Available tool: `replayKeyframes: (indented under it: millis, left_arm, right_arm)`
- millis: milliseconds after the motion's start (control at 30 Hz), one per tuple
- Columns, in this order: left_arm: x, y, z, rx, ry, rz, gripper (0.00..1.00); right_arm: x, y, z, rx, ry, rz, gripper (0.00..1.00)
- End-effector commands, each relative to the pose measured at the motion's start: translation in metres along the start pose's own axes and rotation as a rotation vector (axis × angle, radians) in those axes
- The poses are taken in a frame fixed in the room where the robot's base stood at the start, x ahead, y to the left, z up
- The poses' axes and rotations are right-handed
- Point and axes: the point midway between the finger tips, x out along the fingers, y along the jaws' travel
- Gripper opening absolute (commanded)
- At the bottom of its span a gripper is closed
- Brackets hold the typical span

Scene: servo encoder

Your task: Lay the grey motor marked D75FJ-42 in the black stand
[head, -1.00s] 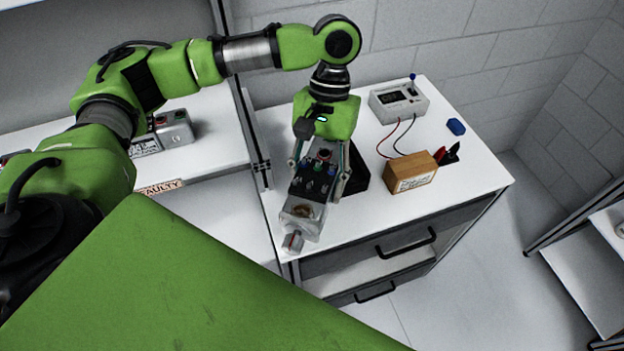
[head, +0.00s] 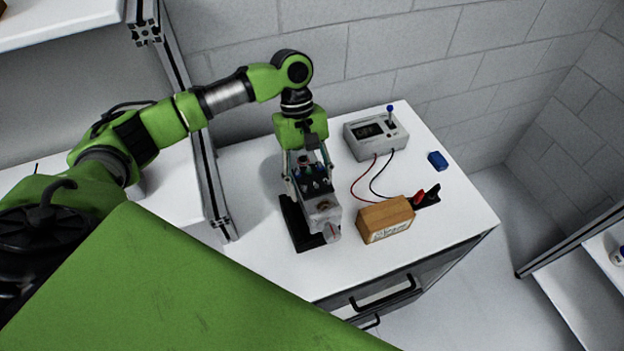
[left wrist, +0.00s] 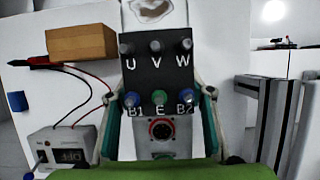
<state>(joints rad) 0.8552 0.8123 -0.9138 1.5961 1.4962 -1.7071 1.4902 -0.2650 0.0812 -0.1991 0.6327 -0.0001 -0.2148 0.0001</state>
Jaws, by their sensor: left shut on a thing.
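The grey motor (head: 322,213) has a black terminal block with coloured posts on top. In the left wrist view the terminal block (left wrist: 155,80) reads U, V, W and B1, E, B2; no D75FJ-42 marking is legible. My left gripper (head: 309,186) is shut on the motor, and its fingers flank the terminal block in the left wrist view (left wrist: 160,128). The black stand (head: 296,228) is on the white table, under and to the left of the motor, partly hidden by it. I cannot tell whether the motor touches the stand. My right gripper is out of view.
Right of the motor stands a wooden block (head: 386,219) with a label, with red and black clips (head: 424,197) beside it. A grey meter (head: 376,135) with red and black leads is behind. A blue block (head: 438,160) lies at the right. A metal post (head: 208,165) rises at the table's left.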

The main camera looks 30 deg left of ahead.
Motion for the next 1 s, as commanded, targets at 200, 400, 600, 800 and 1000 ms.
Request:
replayKeyframes:
  millis: [200,400,600,800,1000]
  left_arm:
    - [0.005,0.001,-0.002,0.001,-0.002,0.002,0.10]
    - [0.019,0.001,-0.008,0.001,-0.001,0.002,0.10]
    - [0.033,0.001,-0.014,0.002,-0.002,0.002,0.10]
    - [0.043,0.001,-0.018,0.001,-0.001,0.003,0.10]
    - [0.048,0.001,-0.020,0.002,0.000,0.004,0.10]
  right_arm:
    - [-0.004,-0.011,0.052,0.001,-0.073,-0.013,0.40]
    - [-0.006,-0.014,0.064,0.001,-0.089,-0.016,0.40]
    - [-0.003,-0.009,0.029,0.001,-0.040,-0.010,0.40]
    - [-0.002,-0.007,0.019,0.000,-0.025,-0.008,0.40]
    - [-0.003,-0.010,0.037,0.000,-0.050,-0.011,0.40]
